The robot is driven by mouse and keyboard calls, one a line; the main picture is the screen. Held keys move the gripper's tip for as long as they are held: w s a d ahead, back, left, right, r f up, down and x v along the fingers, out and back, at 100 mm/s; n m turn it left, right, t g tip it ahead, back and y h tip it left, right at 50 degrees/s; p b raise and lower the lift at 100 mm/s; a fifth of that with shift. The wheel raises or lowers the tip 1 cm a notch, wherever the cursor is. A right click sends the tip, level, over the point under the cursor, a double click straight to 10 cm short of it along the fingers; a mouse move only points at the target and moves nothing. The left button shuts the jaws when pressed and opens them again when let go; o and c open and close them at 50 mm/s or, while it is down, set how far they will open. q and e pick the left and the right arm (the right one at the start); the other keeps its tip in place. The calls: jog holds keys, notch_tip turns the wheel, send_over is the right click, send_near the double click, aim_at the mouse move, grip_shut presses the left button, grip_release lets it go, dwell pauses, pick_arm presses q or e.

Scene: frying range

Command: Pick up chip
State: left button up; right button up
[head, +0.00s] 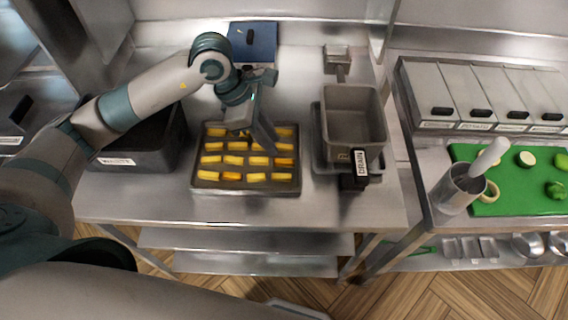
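Several yellow chips (257,161) lie in rows on a dark tray (246,187) on the steel table. My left gripper (262,138) points down over the upper right part of the tray, close above the chips. It hides part of the top rows. Its fingers are seen from behind and above, so I cannot tell whether they are apart or whether a chip is between them. My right gripper is not in view.
A grey bin with a drain label (352,101) stands right of the tray. A black waste bin (139,159) stands at the left under my arm. A blue box (253,42) is behind. A green board (508,205) and a metal pot (457,193) are on the right counter.

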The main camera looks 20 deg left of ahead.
aim_at(283, 161)
pick_arm(q)
jog(key=shift+d+f, duration=0.3)
jog(key=shift+f, duration=0.35)
jog(key=shift+f, duration=0.15)
jog(key=shift+b+x, duration=0.6)
jog(key=shift+x, duration=1.9)
jog(key=shift+s, duration=0.1)
jog(key=shift+a, duration=0.1)
jog(key=shift+c, duration=0.4)
grip_shut()
